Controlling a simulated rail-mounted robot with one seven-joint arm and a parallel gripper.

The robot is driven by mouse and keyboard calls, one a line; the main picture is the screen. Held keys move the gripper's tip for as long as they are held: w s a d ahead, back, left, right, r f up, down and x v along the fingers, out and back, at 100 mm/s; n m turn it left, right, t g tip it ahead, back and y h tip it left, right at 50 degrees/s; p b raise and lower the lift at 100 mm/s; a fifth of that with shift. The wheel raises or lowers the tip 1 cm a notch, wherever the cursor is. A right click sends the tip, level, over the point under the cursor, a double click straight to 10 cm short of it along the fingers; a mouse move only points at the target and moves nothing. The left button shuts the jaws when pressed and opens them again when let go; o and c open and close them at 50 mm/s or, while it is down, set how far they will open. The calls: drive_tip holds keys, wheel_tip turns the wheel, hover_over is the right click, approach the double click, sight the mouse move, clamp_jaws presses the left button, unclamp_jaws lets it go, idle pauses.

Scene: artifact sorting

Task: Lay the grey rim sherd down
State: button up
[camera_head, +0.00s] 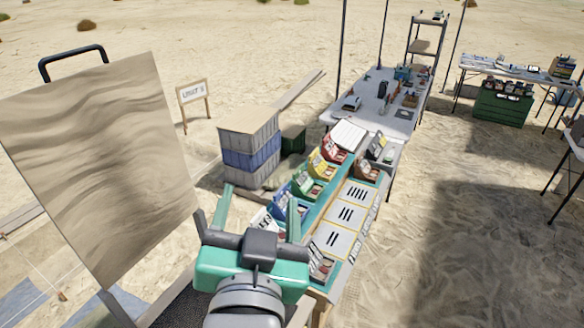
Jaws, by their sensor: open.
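My gripper (260,196) is at the lower middle of the head view, with its two teal fingers spread wide apart. Nothing shows between the fingertips. They appear in front of the near left end of the sorting table (318,225), but I cannot tell their height above it. White panels with black tally bars (346,213) lie along the table's right part. I cannot make out a grey rim sherd; small pieces near the bins are too small to tell apart, and my gripper and wrist hide part of the near end.
Blue (281,200), green (308,184), yellow (322,164) and red (335,149) bins line the table's left side. A tilted sand-coloured board (105,165) stands close on the left. Stacked crates (250,158) stand behind. A long white table (375,103) lies beyond. Open sand is at right.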

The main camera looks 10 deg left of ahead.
drive_tip(key=s+d+r+t+h, duration=0.2)
drive_tip(key=s+d+r+t, duration=0.1)
drive_tip(key=r, duration=0.4)
drive_tip(key=s+d+r+n+t+h, duration=0.1)
drive_tip(key=s+d+r+t+h, duration=0.1)
drive_tip(key=s+d+r, duration=0.3)
drive_tip(key=d+r+t, duration=0.1)
drive_tip(key=d+r, duration=0.1)
drive_tip(key=d, duration=0.1)
drive_tip(key=shift+s+d+r+t, duration=0.2)
drive_tip(key=shift+s+d+t, duration=0.05)
drive_tip(key=shift+s+t, duration=0.05)
